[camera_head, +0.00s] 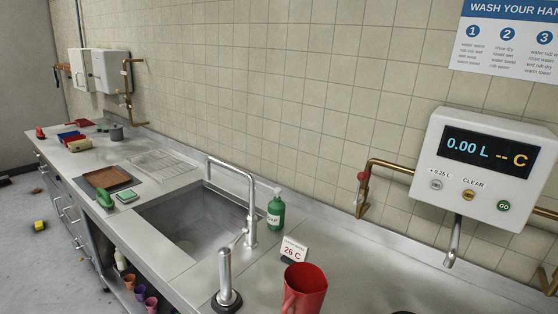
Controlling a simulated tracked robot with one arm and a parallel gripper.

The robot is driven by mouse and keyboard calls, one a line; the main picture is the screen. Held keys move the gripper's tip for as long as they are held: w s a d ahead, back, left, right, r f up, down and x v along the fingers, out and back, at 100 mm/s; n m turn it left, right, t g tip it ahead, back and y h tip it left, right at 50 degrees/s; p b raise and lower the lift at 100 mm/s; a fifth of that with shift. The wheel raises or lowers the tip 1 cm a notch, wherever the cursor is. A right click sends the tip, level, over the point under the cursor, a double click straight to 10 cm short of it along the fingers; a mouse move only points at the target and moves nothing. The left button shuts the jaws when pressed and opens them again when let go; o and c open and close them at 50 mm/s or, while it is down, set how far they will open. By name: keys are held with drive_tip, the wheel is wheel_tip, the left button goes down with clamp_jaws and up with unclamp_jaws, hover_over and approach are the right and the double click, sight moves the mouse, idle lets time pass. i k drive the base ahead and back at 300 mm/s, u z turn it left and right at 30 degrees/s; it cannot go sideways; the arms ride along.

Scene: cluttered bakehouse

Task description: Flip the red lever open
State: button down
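A small red part (362,176), which looks like the red lever, sits on the brass pipe (385,163) at the left of the water dispenser (478,172). It is small, and I cannot tell which way it is turned. The white dispenser is on the tiled wall, with a dark display reading "0.00 L -- C", several buttons and a metal spout (454,243) below. Another brass pipe (127,75) runs by a white wall unit at the far left; I see no clear lever there. My gripper is not in view.
A steel counter runs along the wall, with a sink (192,228), tall tap (250,205), green soap bottle (275,212), "26 C" sign (293,249) and red jug (304,287). A metal post (226,283) stands in front. The floor at left is mostly clear.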

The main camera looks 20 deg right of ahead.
sight(359, 198)
drive_tip(key=i, duration=1.45)
drive_tip(key=z, duration=0.7)
